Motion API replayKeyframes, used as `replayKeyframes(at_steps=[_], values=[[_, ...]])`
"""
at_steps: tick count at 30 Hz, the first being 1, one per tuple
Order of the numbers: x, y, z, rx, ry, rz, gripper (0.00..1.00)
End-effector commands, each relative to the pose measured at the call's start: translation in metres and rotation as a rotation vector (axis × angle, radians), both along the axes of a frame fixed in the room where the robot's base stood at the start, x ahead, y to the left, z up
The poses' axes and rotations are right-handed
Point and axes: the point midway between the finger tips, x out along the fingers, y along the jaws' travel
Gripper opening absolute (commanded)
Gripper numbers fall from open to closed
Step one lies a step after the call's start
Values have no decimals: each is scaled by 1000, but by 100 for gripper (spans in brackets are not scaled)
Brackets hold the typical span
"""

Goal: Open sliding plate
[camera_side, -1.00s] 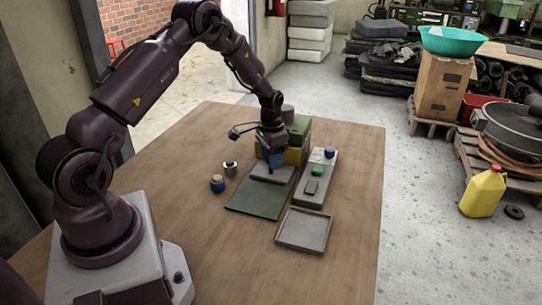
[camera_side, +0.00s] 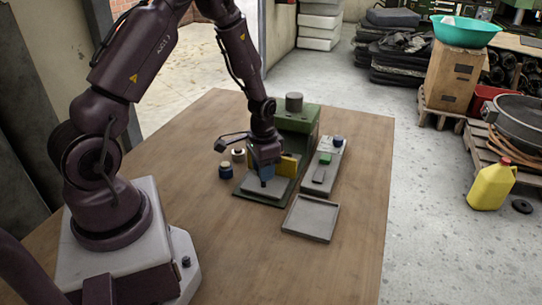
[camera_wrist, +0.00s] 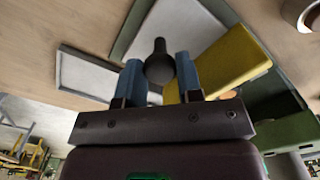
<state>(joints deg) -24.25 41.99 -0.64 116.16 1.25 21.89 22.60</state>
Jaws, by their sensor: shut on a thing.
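The sliding plate (camera_side: 254,188) is a light grey slab on the front part of a dark green base (camera_side: 243,195). A yellow guard (camera_side: 287,166) stands right behind it, on the front of a green machine body (camera_side: 303,122). My gripper (camera_side: 265,181) is low over the plate, fingers pointing down. In the wrist view, its two blue fingers sit on either side of a dark round-ended knob (camera_wrist: 159,63) and are shut on it. The pale plate (camera_wrist: 165,28) and the yellow guard (camera_wrist: 232,62) also show there. The knob is hidden in the side view.
Two small rolls (camera_side: 225,170) (camera_side: 238,155) stand left of the base. The front of the wooden table (camera_side: 250,255) is clear.

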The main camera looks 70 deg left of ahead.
Motion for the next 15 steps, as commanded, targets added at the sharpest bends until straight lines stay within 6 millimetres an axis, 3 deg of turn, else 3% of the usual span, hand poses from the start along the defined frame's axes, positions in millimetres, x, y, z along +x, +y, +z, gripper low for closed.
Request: replayKeyframes(at_steps=[12,13,15], values=[[-7,-8,0,-1,-1,-1,0],[-7,-8,0,-1,-1,-1,35],[-7,-8,0,-1,-1,-1,52]])
